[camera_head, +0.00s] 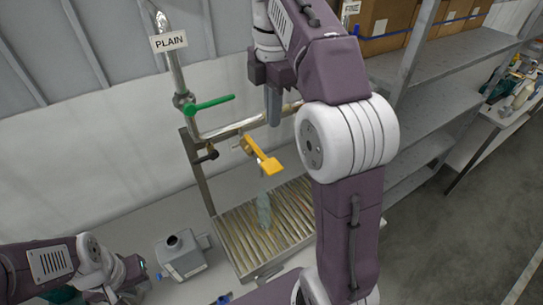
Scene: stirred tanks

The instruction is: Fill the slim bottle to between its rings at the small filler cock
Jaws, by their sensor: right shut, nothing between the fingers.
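The slim bottle (264,210), pale grey-green and see-through, stands on a slatted drip tray (235,242) below the small filler cock. The cock has a brass body (247,147) and a yellow lever (268,163). My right gripper (273,118) is shut and empty, pointing down above the cock and apart from the bottle. My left gripper (138,274) is low at the left, left of the tray; its fingers cannot be made out. The bottle's rings and liquid level are too small to tell.
A pipe with a green lever (209,104) and a PLAIN sign (168,41) rises behind the tray. A grey metal can (182,258) stands left of the tray. Shelving with cardboard boxes (385,22) is at the right, behind my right arm.

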